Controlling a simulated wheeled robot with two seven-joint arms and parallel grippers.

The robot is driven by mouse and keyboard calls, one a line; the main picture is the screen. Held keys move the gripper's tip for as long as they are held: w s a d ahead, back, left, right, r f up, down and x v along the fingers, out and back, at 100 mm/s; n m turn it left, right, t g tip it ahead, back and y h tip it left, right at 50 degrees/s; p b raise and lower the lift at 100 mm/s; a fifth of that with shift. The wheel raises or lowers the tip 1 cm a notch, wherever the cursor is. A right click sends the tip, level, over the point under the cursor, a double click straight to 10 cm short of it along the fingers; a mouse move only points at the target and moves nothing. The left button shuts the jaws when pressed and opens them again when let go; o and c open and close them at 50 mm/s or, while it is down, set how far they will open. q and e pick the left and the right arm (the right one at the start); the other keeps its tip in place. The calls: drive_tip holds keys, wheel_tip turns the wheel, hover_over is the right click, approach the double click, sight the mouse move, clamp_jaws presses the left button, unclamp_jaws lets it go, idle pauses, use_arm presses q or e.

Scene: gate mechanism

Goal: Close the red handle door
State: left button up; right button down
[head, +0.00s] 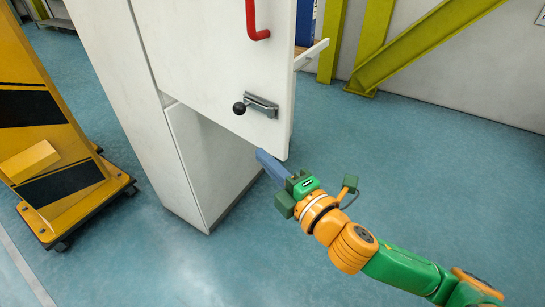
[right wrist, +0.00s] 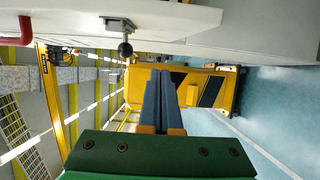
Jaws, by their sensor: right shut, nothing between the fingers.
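The white door (head: 215,60) of a tall cabinet stands ajar, with its free edge swung out from the lower cabinet front. Its red handle (head: 256,22) is at the top of the head view and also shows at the upper left of the right wrist view (right wrist: 25,32). Below the handle is a grey latch with a black knob (head: 239,108), also seen in the right wrist view (right wrist: 126,49). My right gripper (head: 261,156) is shut and empty by the door's lower free corner; I cannot tell whether it touches. My left gripper is not in view.
The cabinet's lower panel (head: 205,160) is below the door. A white ledge (head: 312,54) shows behind the door's free edge. A yellow and black wheeled stand (head: 55,150) is at the left. Yellow beams (head: 420,45) stand at the back right. The blue floor at right is clear.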

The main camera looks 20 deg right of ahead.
sight(273, 143)
drive_tip(key=w, duration=0.1)
drive_tip(key=w+d, duration=0.1)
drive_tip(key=w, duration=0.1)
drive_tip(key=w+d, duration=0.1)
drive_tip(key=shift+w+f, duration=0.1)
drive_tip(key=shift+w, duration=0.1)
drive_tip(key=shift+d, duration=0.6)
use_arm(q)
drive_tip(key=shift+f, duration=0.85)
use_arm(e)
drive_tip(key=shift+w+a, duration=0.1)
